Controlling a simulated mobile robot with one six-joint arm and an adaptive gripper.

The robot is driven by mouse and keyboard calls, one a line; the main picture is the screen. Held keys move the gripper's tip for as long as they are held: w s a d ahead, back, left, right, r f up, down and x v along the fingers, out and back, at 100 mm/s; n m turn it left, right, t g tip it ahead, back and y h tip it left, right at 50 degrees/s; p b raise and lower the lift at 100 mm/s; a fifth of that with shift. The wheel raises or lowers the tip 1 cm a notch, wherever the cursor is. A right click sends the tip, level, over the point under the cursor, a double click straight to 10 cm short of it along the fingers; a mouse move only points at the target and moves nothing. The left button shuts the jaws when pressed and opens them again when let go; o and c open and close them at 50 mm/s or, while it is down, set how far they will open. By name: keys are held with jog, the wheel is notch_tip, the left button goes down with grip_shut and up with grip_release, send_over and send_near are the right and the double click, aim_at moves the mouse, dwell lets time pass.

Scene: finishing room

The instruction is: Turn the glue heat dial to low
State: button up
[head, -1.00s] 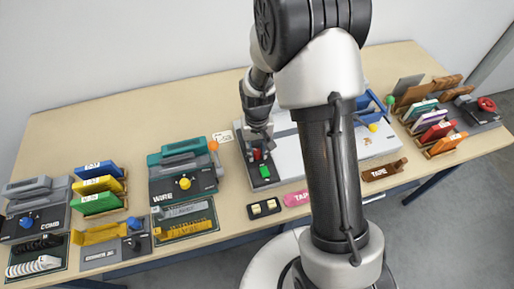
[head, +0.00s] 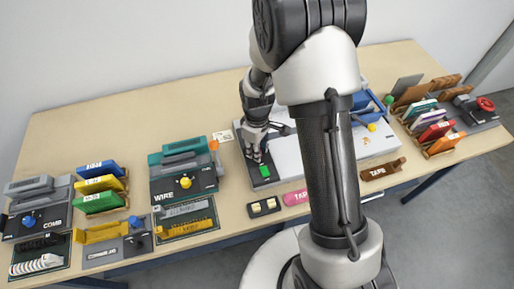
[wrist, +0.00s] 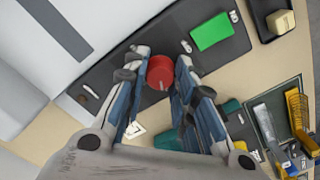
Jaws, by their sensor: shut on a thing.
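The red dial (wrist: 160,72) stands on the dark control panel (wrist: 225,60) and has a pale pointer line on its face. My gripper (wrist: 159,68) is shut on it, with one fingertip at each side. In the head view my gripper (head: 256,155) reaches down to the same panel (head: 262,183) and hides the dial. Small white marks lie on the panel near the dial; their wording is too small to read.
A green button (wrist: 212,32) sits on the panel beside the dial. The teal WIRE machine (head: 182,170) stands to the left.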

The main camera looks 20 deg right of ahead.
jog(key=shift+n, duration=0.4)
jog(key=o, duration=1.1)
jog(key=shift+r, duration=6)
